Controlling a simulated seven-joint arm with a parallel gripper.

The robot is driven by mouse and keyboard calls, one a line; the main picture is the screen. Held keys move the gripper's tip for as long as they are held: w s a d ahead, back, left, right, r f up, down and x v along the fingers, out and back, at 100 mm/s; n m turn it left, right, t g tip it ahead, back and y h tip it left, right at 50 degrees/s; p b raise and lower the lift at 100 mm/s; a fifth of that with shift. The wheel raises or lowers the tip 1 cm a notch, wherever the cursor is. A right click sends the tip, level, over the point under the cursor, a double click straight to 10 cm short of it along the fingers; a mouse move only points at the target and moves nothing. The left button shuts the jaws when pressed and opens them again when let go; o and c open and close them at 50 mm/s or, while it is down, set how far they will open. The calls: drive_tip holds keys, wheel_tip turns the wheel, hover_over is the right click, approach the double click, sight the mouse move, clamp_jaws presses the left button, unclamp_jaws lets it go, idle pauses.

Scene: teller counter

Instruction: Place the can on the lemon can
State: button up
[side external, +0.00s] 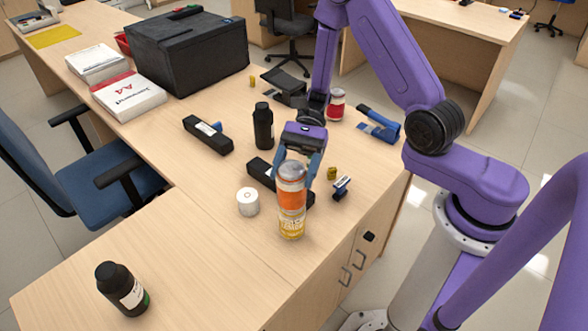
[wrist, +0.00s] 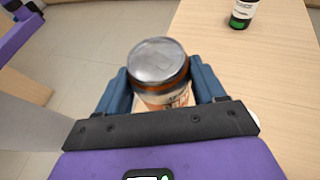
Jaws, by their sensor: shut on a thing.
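An orange can with a silver top (side external: 291,196) is in my gripper (side external: 297,170) in the side view, upright, with a finger on each side of it. The can also shows in the wrist view (wrist: 158,62), its round metal lid facing the camera between my blue fingers. The yellow lemon can (side external: 291,228) stands on the counter directly below the held can in the side view. The held can hides its top, so I cannot tell whether the two touch. The lemon can is hidden in the wrist view.
A white paper roll (side external: 248,201) stands just left of the cans. A black stapler-like object (side external: 262,172) lies behind, and a small blue stamp (side external: 341,187) lies to the right. A black bottle (side external: 122,289) stands at the front left; the counter between is clear.

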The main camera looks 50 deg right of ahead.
drive_tip(key=o, duration=1.3)
drive_tip(key=shift+f, duration=0.1)
drive_tip(key=shift+o, duration=0.2)
drive_tip(key=v, duration=1.2)
drive_tip(key=s+a+r+n+t+h, duration=0.1)
drive_tip(key=s+r+n+t+h, duration=0.1)
drive_tip(key=s+n+h, duration=0.2)
drive_tip(key=s+a+r+n+t+h, duration=0.1)
drive_tip(key=s+n+h, duration=0.3)
drive_tip(key=s+n, duration=0.7)
drive_tip(key=s+a+r+n+t+h, duration=0.1)
drive_tip(key=s+r+n+t+h, duration=0.1)
drive_tip(key=s+r+n+h, duration=0.2)
drive_tip(key=shift+s+n+t, duration=0.3)
drive_tip(key=shift+s+n, duration=1.55)
drive_tip(key=shift+n, duration=1.65)
